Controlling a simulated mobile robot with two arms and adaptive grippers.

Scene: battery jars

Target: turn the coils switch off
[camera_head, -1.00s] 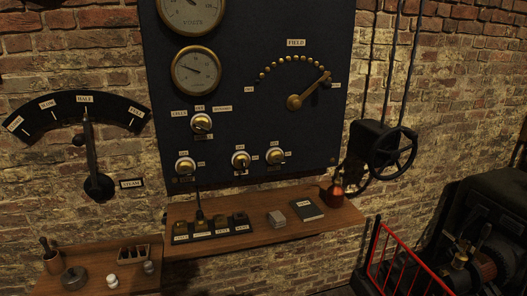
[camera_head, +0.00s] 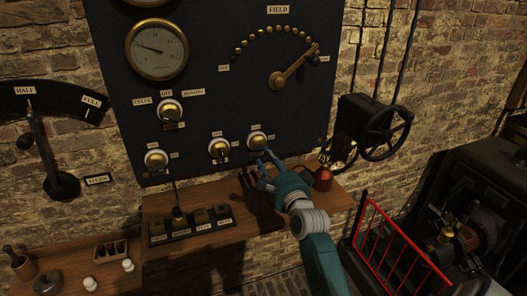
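A dark panel (camera_head: 205,70) on the wall carries three small brass rotary switches in its lower row: a left one (camera_head: 156,158), a middle one (camera_head: 219,148) and a right one (camera_head: 257,140). Their small labels are too blurred for me to tell which is the coils switch. My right gripper (camera_head: 265,170) is teal and grey and reaches up from the lower right. Its fingers are spread apart and empty, just below the right switch; whether a fingertip touches it I cannot tell. My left gripper is out of view.
A selector (camera_head: 169,110) marked cells, off and dynamo sits above the lower row. A brass field lever (camera_head: 295,67) is higher up. A handwheel (camera_head: 388,132) and red railing (camera_head: 400,245) stand right.

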